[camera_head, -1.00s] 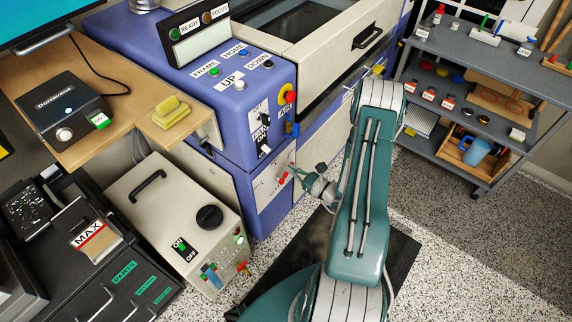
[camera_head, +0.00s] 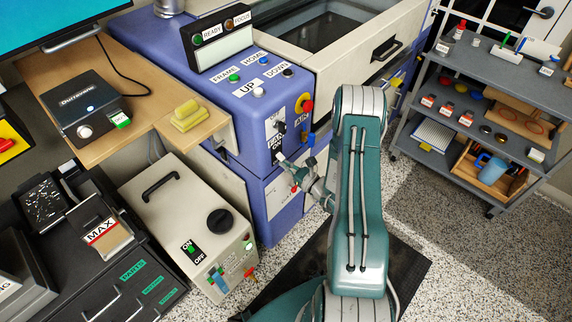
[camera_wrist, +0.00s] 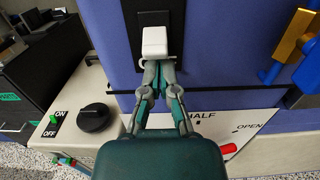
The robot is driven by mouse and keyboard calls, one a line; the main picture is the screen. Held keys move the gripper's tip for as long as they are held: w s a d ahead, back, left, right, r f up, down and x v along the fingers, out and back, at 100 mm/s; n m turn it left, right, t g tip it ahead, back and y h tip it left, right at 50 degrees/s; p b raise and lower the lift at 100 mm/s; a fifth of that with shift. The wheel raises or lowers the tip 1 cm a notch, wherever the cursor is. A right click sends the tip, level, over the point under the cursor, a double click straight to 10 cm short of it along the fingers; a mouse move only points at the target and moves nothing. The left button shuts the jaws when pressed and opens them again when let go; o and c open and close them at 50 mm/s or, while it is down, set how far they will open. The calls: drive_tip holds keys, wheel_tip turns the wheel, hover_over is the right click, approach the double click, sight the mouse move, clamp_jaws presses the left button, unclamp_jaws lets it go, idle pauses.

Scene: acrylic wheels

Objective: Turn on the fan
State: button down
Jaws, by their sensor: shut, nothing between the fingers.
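The fan switch is a white toggle on a black plate (camera_wrist: 176,18), on the blue front of the machine. Its white toggle (camera_wrist: 154,42) fills the upper middle of the wrist view. In the head view the FAN label (camera_head: 278,143) shows on the machine's corner, and my gripper partly hides the switch below it. My gripper (camera_wrist: 159,66) is shut and empty, its fingertips right at the toggle's lower edge. I cannot tell whether they touch it. In the head view my gripper (camera_head: 284,161) reaches the panel from the right.
A red knob (camera_head: 306,104) and a blue-and-yellow valve (camera_wrist: 290,52) sit right of the switch. A beige box with a black dial (camera_head: 220,221) stands below left. A grey shelf cart (camera_head: 500,90) stands at right.

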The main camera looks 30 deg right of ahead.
sight(281, 155)
drive_tip(key=shift+s+d+r+g+h, duration=0.1)
drive_tip(key=shift+s+r+g+h, duration=0.2)
drive_tip(key=shift+g, duration=0.55)
drive_tip(key=shift+s+d+r+g+h, duration=0.1)
drive_tip(key=shift+r+g+h, duration=0.3)
drive_tip(key=shift+g, duration=0.45)
drive_tip(key=shift+s+r+g+h, duration=0.1)
drive_tip(key=shift+r+g+h, duration=0.3)
drive_tip(key=shift+g, duration=0.5)
drive_tip(key=shift+r+g+h, duration=0.2)
drive_tip(key=shift+r+g, duration=0.3)
drive_tip(key=shift+g, duration=0.4)
idle(0.5)
drive_tip(key=shift+r, duration=0.1)
drive_tip(key=shift+r, duration=0.75)
drive_tip(key=shift+d+r, duration=0.1)
